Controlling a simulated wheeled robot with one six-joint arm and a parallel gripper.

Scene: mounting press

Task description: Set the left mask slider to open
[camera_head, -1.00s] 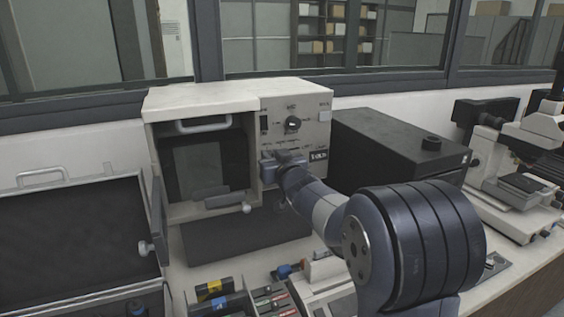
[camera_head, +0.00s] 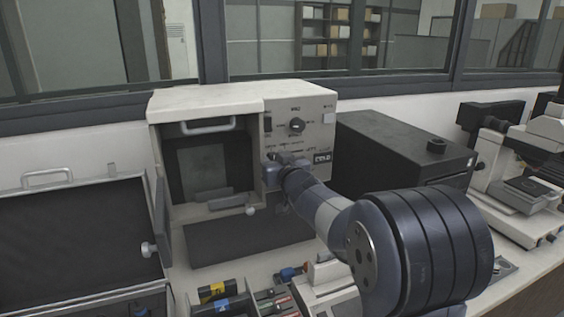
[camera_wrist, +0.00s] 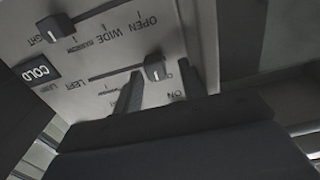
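The grey press housing (camera_head: 210,104) stands behind my arm, and its control panel (camera_head: 318,142) is on the right. In the wrist view the panel is turned over. The left mask slider knob (camera_wrist: 154,67) is dark with a white mark, at the end of its slot away from the word LEFT. The other slider knob (camera_wrist: 62,26) is on a separate slot near the upper left. My gripper (camera_wrist: 160,72) is open, with its dark fingers on either side of the left knob; contact cannot be told. In the head view my gripper (camera_head: 276,168) is at the panel's lower left, partly hidden.
A lamp plate reading COLD (camera_wrist: 40,72) is beside the slots. A black box (camera_head: 400,145) and a microscope (camera_head: 515,190) stand to the right.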

